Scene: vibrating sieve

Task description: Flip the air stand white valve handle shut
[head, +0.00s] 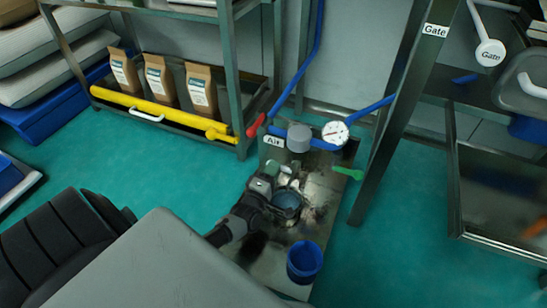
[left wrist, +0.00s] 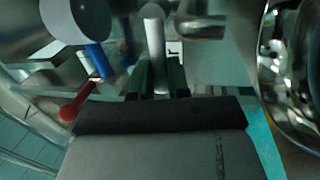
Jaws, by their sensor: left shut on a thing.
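The air stand (head: 318,215) is a dirty metal plate on the floor with an "Air" label (head: 274,142), a grey cylinder and a round pressure gauge (head: 335,133). My left gripper (head: 268,184) is low over the plate, at the pale valve parts (head: 288,174) in its middle. In the left wrist view a whitish bar, which looks like the white valve handle (left wrist: 153,45), stands upright between the fingers (left wrist: 160,78). The gripper is shut on it. My gripper hides part of the valve in the head view. My right gripper is not in view.
A red handle (head: 255,126) on blue pipe is at the stand's back left, and a green handle (head: 347,172) is at its right. A blue cup (head: 305,262) stands near the front. A shelf with paper bags (head: 160,78) is behind; a metal frame (head: 395,110) is at right.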

